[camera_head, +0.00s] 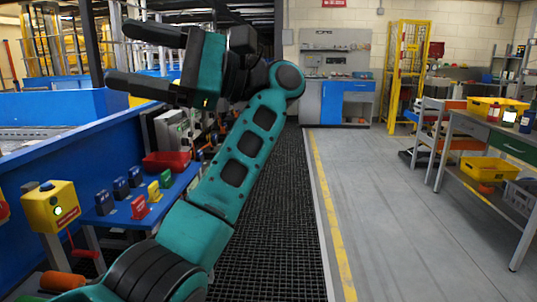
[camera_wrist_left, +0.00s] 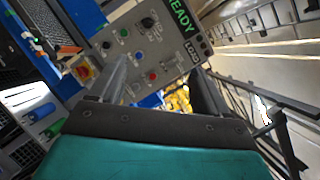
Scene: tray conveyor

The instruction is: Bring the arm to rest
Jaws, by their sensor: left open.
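My left gripper (camera_head: 117,53) is raised at the upper left in the head view, its two dark fingers pointing left and spread apart. Nothing shows between them. My teal left arm (camera_head: 253,138) rises from the bottom left and bends at the elbow. In the left wrist view the open fingers (camera_wrist_left: 155,72) frame a grey control panel (camera_wrist_left: 150,45) with buttons and a green READY display; I cannot tell how far off the panel is. My right gripper does not show.
A blue conveyor wall (camera_head: 80,135) runs along the left. A blue shelf (camera_head: 105,215) below it holds several small coloured blocks and a red bin (camera_head: 166,162). A yellow button box (camera_head: 52,206) stands at left. A workbench (camera_head: 490,135) stands right; the grey floor (camera_head: 390,220) between is clear.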

